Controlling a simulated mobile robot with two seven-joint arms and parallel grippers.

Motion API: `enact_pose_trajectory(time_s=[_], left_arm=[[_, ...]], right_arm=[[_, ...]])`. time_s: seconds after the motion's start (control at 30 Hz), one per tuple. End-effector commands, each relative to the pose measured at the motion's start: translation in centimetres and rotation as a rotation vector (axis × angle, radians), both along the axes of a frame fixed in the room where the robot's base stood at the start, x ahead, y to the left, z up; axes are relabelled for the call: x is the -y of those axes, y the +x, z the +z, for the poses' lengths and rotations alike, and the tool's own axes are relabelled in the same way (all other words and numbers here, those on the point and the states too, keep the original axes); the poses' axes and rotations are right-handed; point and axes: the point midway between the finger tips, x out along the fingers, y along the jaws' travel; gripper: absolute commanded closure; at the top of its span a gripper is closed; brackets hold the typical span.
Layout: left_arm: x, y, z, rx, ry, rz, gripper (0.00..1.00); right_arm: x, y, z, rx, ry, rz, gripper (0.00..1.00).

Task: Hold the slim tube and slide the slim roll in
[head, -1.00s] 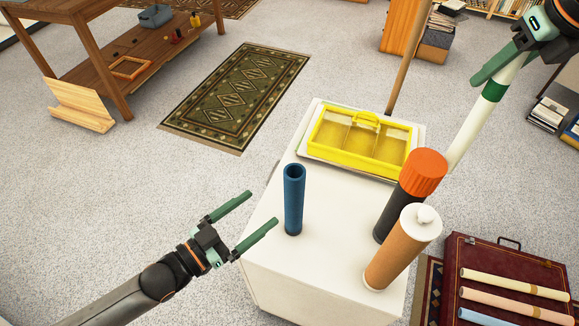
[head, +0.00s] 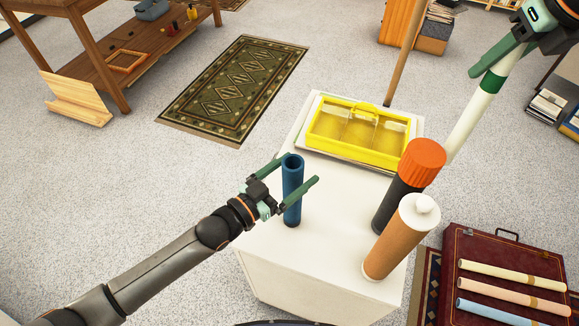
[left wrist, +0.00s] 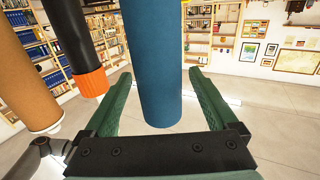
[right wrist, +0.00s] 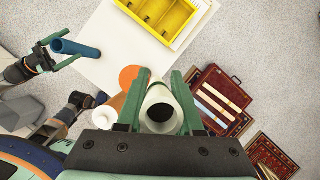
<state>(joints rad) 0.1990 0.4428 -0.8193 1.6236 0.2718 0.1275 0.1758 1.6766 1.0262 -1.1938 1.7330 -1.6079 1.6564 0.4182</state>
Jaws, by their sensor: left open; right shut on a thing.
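The slim blue tube (head: 292,205) stands upright and open-topped on the white cabinet top. My left gripper (head: 300,170) is open, with a finger on either side of the tube's upper part. In the left wrist view the blue tube (left wrist: 152,60) stands between the spread fingers, with gaps beside it. My right gripper (head: 492,62) is shut on the white roll with a green band (head: 472,122), up at the right. The roll hangs tilted, its lower end hidden behind the orange-capped tube. In the right wrist view the roll (right wrist: 160,112) shows end-on between the fingers.
A black tube with an orange cap (head: 400,190) and a brown tube with a white cap (head: 398,240) stand at the cabinet's right. A yellow divided box (head: 345,158) lies at the back.

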Motion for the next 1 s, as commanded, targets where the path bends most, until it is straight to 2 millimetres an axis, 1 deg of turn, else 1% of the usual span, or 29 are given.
enact_pose_trajectory(time_s=[0.27, 1.0], left_arm=[[0.11, 0.07, -0.04, -0.001, 0.000, 0.000, 0.08], [0.08, 0.05, -0.04, -0.001, 0.001, 0.000, 0.91]], right_arm=[[-0.01, 0.01, 0.03, 0.001, 0.000, 0.000, 1.00], [-0.01, 0.01, 0.03, 0.001, 0.000, 0.000, 1.00]])
